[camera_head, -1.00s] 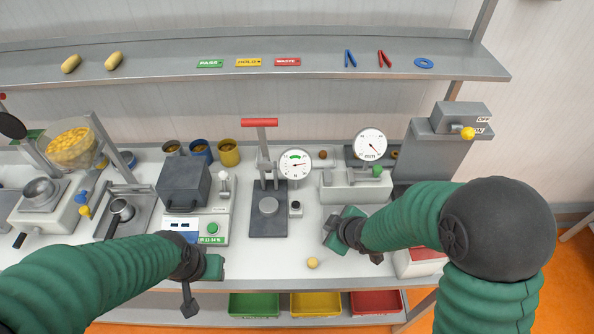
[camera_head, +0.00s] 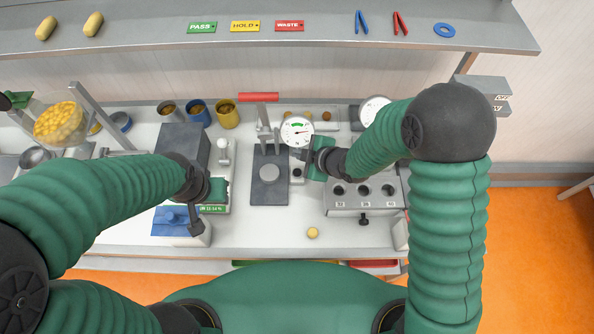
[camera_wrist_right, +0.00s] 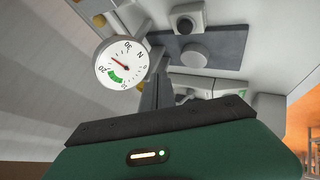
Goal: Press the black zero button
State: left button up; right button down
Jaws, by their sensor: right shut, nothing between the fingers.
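The black zero button (camera_head: 297,173) sits on a small light box on the bench, right of the dark press plate (camera_head: 268,192). It also shows at the top of the right wrist view as a dark round button on its box (camera_wrist_right: 186,24). My right gripper (camera_head: 300,155) is shut and empty, just behind and above the button box, in front of the round force dial (camera_head: 297,129). In the right wrist view its dark fingers (camera_wrist_right: 156,92) are apart from the button.
A grey block with several round holes (camera_head: 362,191) stands right of the button. The press's red handle (camera_head: 258,97) rises behind the plate. A yellow ball (camera_head: 312,233) lies on clear bench in front. A second dial (camera_head: 375,109) is partly behind my right arm.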

aim_at(299, 174)
notch_tip(299, 174, down, 7)
jog(key=b, duration=0.6)
jog(key=shift+s+f, duration=0.15)
jog(key=shift+f, duration=0.25)
jog(key=shift+w, duration=0.2)
jog(key=shift+s+r, duration=0.1)
jog(key=shift+s, duration=0.05)
dwell(0.9)
jog(key=shift+f+b, duration=0.35)
jog(key=shift+f, duration=0.05)
